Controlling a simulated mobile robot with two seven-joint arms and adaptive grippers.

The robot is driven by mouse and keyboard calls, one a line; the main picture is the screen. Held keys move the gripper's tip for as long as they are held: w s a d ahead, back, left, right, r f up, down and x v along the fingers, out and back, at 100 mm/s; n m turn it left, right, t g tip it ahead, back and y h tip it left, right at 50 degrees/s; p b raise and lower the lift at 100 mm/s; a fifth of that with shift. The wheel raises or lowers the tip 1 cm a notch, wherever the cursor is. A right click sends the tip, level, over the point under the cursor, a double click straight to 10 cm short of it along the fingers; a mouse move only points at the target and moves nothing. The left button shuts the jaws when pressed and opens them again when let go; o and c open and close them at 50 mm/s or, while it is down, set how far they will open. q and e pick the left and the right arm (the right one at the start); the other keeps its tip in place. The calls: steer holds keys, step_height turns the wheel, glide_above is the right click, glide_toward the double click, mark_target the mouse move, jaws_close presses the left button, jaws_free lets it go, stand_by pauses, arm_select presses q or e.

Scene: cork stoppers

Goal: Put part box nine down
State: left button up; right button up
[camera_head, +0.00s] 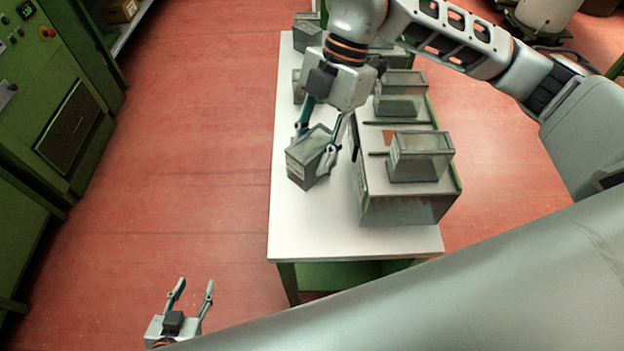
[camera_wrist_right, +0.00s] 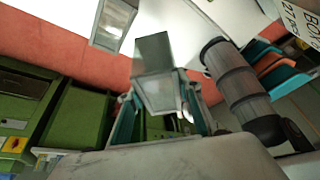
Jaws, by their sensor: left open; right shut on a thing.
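My right gripper (camera_head: 328,150) is shut on a small grey box with a glassy side (camera_head: 308,157). It holds the box over the left part of the white table (camera_head: 310,235), and the box looks tilted. I cannot tell whether its underside touches the table. In the right wrist view the box (camera_wrist_right: 157,75) sits between the fingers of the right gripper (camera_wrist_right: 158,100). No number can be read on it. My left gripper (camera_head: 190,292) is open and empty, low in the picture, over the floor in front of the table.
A larger grey case (camera_head: 405,210) stands close to the right of the held box, with a similar small box (camera_head: 420,157) on top and another (camera_head: 400,93) behind. More boxes (camera_head: 306,35) stand at the table's back. The table's front-left strip is bare. Green cabinets (camera_head: 60,110) line the left.

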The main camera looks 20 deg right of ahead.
mark_target(330, 133)
step_height(330, 133, down, 10)
steer(key=shift+r, duration=0.1)
stand_by(0.4)
steer(key=o, duration=1.1)
steer(key=shift+f, duration=0.2)
steer(key=shift+r, duration=0.1)
steer(key=v, duration=1.2)
steer(key=shift+r, duration=0.1)
steer(key=shift+s, duration=0.1)
